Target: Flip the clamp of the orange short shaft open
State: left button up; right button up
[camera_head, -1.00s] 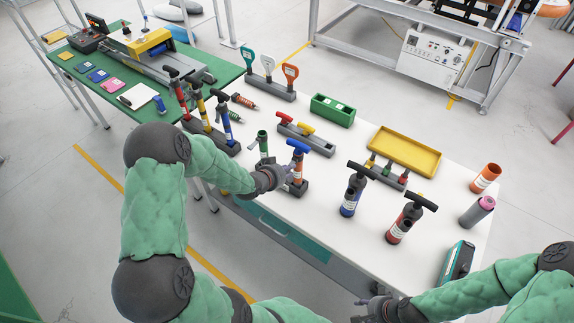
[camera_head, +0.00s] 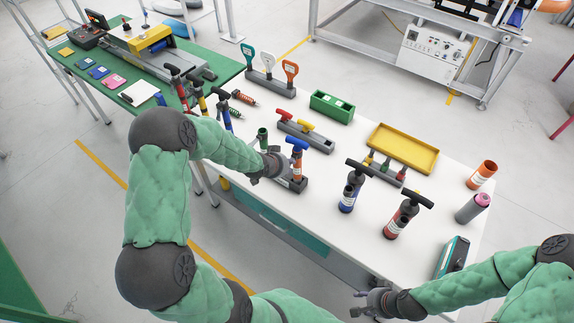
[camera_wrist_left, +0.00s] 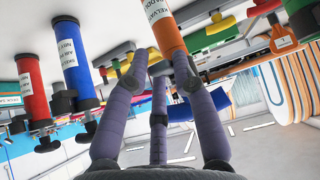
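The orange short shaft (camera_head: 297,170) stands upright in a dark grey holder (camera_head: 296,186) near the table's front edge. In the left wrist view the labelled orange shaft (camera_wrist_left: 169,38) appears just beyond the fingertips. My left gripper (camera_head: 284,164) is immediately left of the shaft; its fingers (camera_wrist_left: 163,68) are spread with a gap. I cannot tell whether one touches the shaft. My right gripper (camera_head: 356,303) is open and empty in front of the table.
A green shaft (camera_head: 262,136) stands just left, partly behind my left gripper. Two black-handled pumps, blue (camera_head: 350,192) and red (camera_head: 402,216), stand to the right. Behind are a grey holder with red and yellow handles (camera_head: 305,137) and a green box (camera_head: 331,105).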

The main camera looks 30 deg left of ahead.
pick_arm(q)
jog(key=o, duration=0.3)
jog(key=shift+f, duration=0.15)
jog(key=v, duration=1.2)
dwell(0.4)
